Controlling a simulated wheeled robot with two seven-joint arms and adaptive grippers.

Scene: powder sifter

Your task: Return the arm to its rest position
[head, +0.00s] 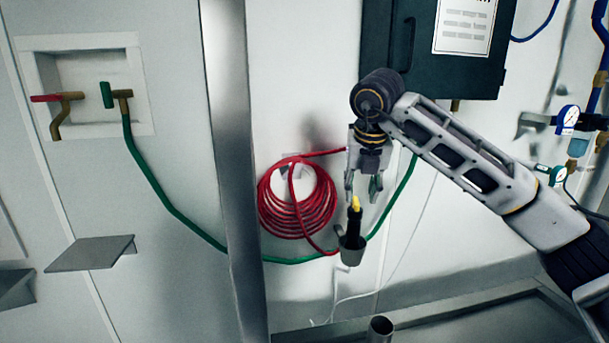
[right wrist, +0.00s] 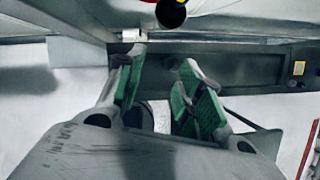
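My right arm reaches in from the right in the head view. Its gripper (head: 362,192) points down in front of the wall, with its two fingers apart. The right wrist view shows the green finger pads (right wrist: 160,95) apart, with nothing clearly gripped between them. A black tool with a yellow tip (head: 354,222) stands upright in a small grey cup holder (head: 351,256), just below the fingertips in the head view. I cannot tell the exact gap between them. My left gripper is not in view.
A coiled red hose (head: 297,207) and a green hose (head: 172,208) hang on the wall. A dark cabinet (head: 478,68) is behind the arm. A metal post (head: 232,170) stands left of the gripper. Gauges (head: 567,119) are at right, and a metal cylinder (head: 380,329) is below.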

